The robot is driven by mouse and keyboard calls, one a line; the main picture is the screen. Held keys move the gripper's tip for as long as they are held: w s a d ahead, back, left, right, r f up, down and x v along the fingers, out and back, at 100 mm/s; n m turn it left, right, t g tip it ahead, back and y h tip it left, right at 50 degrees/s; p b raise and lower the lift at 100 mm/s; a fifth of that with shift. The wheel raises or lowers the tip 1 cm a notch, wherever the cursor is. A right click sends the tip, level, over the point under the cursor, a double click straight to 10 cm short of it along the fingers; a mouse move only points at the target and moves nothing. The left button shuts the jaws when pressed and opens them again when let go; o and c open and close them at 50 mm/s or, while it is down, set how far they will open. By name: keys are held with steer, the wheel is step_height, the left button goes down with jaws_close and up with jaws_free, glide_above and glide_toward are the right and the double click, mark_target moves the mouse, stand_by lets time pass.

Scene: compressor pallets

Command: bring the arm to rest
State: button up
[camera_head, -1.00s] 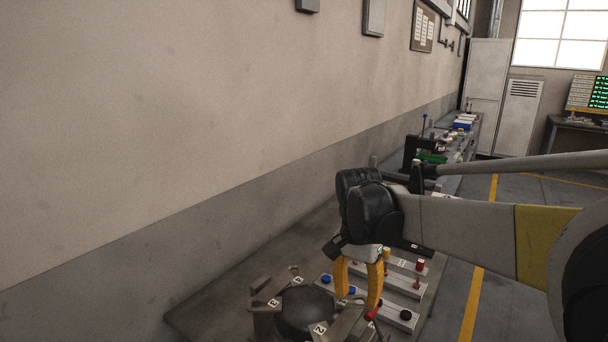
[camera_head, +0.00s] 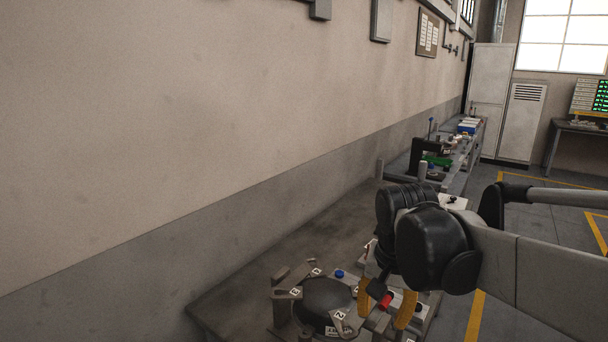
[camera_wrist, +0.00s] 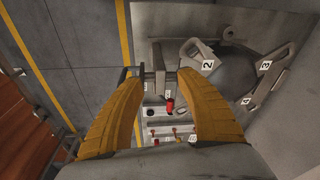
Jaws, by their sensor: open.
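My gripper (camera_head: 386,306) is open, with its two yellow fingers pointing down over the right part of the grey bench. In the wrist view my gripper (camera_wrist: 158,76) shows its fingers spread apart with nothing held between them. A grey metal bracket (camera_wrist: 160,82) and a red-capped piece (camera_wrist: 169,105) appear below and between the fingertips; I cannot tell how far below. My arm reaches in from the right in the head view, and its black wrist hides part of the bench.
A round dark part (camera_head: 325,296) sits among numbered clamps beside my gripper. The grey bench (camera_head: 235,300) runs along the wall (camera_head: 200,130). A farther bench holds a green item (camera_head: 436,160) and a blue box (camera_head: 467,127). Floor with yellow lines (camera_head: 474,318) lies right.

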steer(key=s+d+f+n+t, duration=0.1)
steer(key=s+d+n+t, duration=0.1)
steer(key=s, duration=0.4)
steer(key=s+d+f+n+t, duration=0.1)
steer(key=s+d+n+t, duration=0.1)
steer(key=s, duration=0.4)
steer(key=shift+f+n+t, duration=0.2)
steer(key=shift+n+t, duration=0.2)
steer(key=shift+t, duration=0.2)
